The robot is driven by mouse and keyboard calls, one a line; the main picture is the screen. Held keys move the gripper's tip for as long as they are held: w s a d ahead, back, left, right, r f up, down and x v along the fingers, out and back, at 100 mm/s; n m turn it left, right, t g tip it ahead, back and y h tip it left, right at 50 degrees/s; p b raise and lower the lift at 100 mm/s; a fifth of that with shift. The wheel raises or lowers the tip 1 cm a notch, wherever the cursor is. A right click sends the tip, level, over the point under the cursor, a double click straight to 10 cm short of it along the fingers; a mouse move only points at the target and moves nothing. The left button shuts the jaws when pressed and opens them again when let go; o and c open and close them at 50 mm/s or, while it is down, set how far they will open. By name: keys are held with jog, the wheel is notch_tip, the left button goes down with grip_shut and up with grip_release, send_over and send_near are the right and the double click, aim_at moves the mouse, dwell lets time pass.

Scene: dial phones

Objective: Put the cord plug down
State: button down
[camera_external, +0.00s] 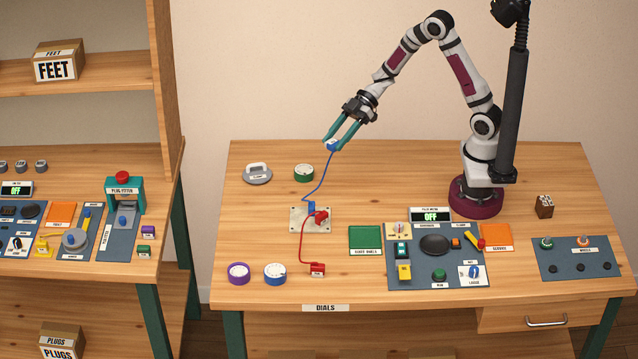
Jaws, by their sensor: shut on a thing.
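My gripper (336,139) has teal fingers and is shut on a blue cord plug (333,146). It holds the plug in the air over the back left part of the table. A blue cord (322,180) runs from the plug down to a blue block (311,208) on a pale square plate (298,226). A red block (321,217) also sits on the plate. Its red cord (300,244) leads to a red plug (317,268) lying on the table toward the front.
A grey round piece (257,174) and a green dial (304,172) lie at the back left. A purple dial (238,272) and a blue dial (275,273) lie at the front left. A green mat (365,240) and a blue-grey panel (437,278) are to the right. Bare wood surrounds the plate.

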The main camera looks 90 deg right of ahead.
jog(key=w+a+f, duration=0.1)
jog(key=a+f, duration=0.2)
jog(key=w+a+f, duration=0.1)
jog(key=a+f, duration=0.2)
jog(key=w+a+f, duration=0.2)
jog(key=a+f, duration=0.1)
jog(key=f, duration=0.1)
jog(key=shift+w+a+f, duration=0.1)
jog(key=shift+a, duration=0.15)
jog(key=shift+f, duration=0.3)
jog(key=shift+f, duration=0.35)
jog(key=shift+c, duration=1.7)
grip_release()
